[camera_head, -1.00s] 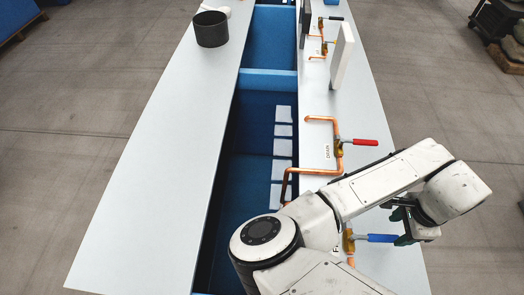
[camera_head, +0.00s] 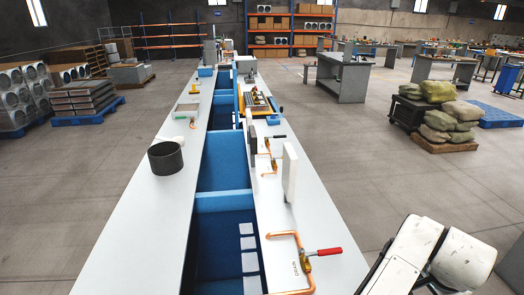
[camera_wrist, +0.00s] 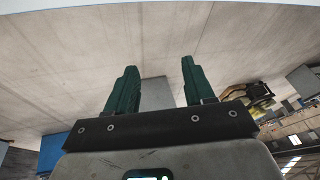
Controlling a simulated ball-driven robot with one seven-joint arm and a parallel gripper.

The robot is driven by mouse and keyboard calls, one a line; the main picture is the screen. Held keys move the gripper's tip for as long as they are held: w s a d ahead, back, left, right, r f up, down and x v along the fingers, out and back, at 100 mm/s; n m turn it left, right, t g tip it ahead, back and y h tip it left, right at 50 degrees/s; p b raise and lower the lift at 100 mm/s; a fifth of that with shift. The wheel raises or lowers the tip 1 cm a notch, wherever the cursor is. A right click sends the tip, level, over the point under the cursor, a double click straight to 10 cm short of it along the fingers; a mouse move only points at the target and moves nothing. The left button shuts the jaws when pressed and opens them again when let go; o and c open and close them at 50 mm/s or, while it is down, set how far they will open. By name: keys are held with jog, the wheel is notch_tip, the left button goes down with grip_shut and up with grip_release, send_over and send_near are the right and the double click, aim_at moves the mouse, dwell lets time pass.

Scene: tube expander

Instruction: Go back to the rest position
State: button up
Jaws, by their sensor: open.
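My gripper (camera_wrist: 157,80) shows in the wrist view with its two dark green fingers spread apart and nothing between them. Beyond the fingers is grey floor, and the room appears tilted. In the head view part of my white arm (camera_head: 440,255) is at the lower right, to the right of the long workbench (camera_head: 130,235). The gripper fingers do not show in the head view.
On the bench are copper pipes with a red-handled valve (camera_head: 322,252), a white upright panel (camera_head: 290,172) and a dark cylinder (camera_head: 166,158). A blue trough (camera_head: 224,215) runs down the middle. Floor beside the bench is clear.

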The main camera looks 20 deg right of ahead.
jog(key=w+r+n+t+h, duration=0.2)
jog(key=w+r+n+t, duration=0.3)
jog(key=n, duration=0.4)
jog(key=s+a+f+n+g+y, duration=0.1)
jog(key=s+a+f+n+y, duration=0.2)
jog(key=a, duration=0.5)
jog(key=a+f+n+y, duration=0.1)
jog(key=a+f+n, duration=0.2)
jog(key=a+f, duration=0.3)
jog(key=s+a+f+n+g+y, duration=0.1)
jog(key=s+a+f+n+y, duration=0.2)
jog(key=a, duration=0.6)
jog(key=s+f+g+b, duration=0.1)
jog(key=s+f+b, duration=0.1)
jog(key=s+f, duration=0.1)
jog(key=s+d+f+g+b, duration=0.1)
jog(key=s+f, duration=0.2)
jog(key=f, duration=0.2)
jog(key=s+f+g+b, duration=0.2)
jog(key=s+f, duration=0.1)
jog(key=shift+s+d+f+h+b, duration=0.2)
jog(key=shift+f+h+b, duration=0.1)
jog(key=shift+f+h, duration=0.1)
